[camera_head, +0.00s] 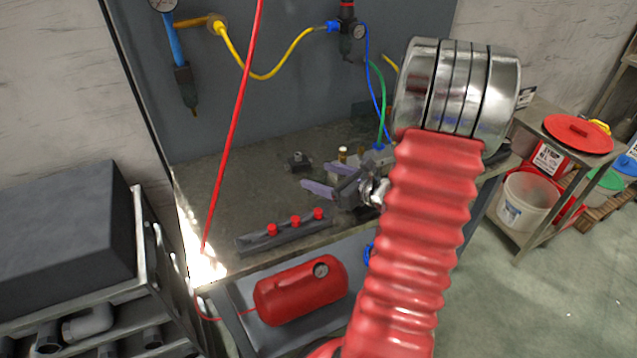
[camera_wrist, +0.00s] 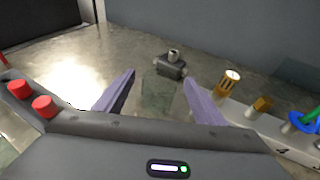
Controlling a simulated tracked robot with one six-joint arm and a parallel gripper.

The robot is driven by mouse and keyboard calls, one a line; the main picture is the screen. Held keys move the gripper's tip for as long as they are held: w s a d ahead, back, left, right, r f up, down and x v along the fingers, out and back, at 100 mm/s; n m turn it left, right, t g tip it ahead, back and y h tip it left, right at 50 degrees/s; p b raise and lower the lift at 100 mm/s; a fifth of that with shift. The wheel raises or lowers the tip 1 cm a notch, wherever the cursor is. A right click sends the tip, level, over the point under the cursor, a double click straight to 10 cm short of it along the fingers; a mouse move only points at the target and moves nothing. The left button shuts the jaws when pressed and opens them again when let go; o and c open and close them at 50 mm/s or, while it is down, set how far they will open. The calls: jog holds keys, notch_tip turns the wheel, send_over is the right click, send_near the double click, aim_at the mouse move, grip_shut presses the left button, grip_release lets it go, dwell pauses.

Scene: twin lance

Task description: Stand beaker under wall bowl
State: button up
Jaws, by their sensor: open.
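A clear, faint beaker-like vessel (camera_wrist: 158,97) stands on the bench between my fingers in the wrist view. Its outline is hard to see, and I cannot make it out in the head view. My gripper (camera_head: 322,177) is open above the bench, and it also shows in the wrist view (camera_wrist: 159,76) with its purple fingers apart. The fingers lie on either side of the vessel; I cannot tell whether they touch it. On the wall panel, the regulator unit with a dark bowl (camera_head: 345,44) hangs at upper centre, seemingly the wall bowl.
A dark block with red knobs (camera_head: 285,230) lies along the bench's front edge. A small dark fitting (camera_head: 298,161) sits behind my fingers. A brass fitting (camera_wrist: 230,82) stands to the right. A red hose (camera_head: 236,110) crosses the left side. The bench's back left is clear.

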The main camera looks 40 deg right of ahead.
jog(key=shift+c, duration=0.4)
jog(key=c, duration=1.2)
jog(key=shift+o, duration=0.2)
jog(key=shift+r, duration=0.1)
notch_tip(320, 180, up, 10)
